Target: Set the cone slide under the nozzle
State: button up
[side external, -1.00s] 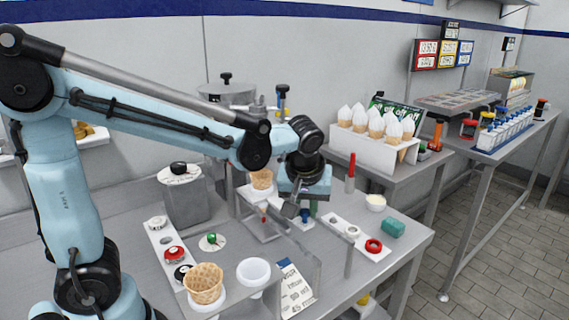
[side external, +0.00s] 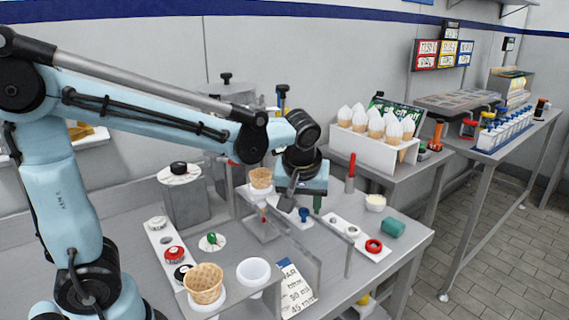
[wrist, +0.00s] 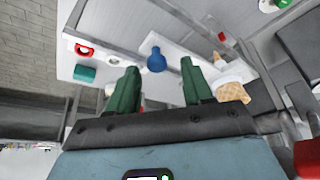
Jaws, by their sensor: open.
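A waffle cone (side external: 261,178) stands upright in a holder on the slide near the back of the counter. The cone also shows beside my right finger in the wrist view (wrist: 233,92). A blue knob (side external: 304,215) stands on a pale plate to the right of the cone; it also shows in the wrist view (wrist: 156,60). My gripper (side external: 303,206) is open above the counter, close to the knob. In the wrist view, its green fingers (wrist: 159,68) are apart, with the knob beyond and between their tips. I cannot make out the nozzle behind my arm.
A clear panel (side external: 297,255) stands in front of the slide. A rack of white-topped cones (side external: 372,150) stands behind.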

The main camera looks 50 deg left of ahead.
jog(key=v, duration=1.1)
jog(key=s+a+f+m+t+h, duration=0.1)
jog(key=s+f+m+t+h, duration=0.2)
jog(key=s+f+m, duration=0.3)
notch_tip(320, 180, down, 5)
jog(key=m+t, duration=0.1)
jog(key=m, duration=0.2)
jog(key=shift+s+a+r, duration=0.15)
jog(key=shift+a+r, duration=0.05)
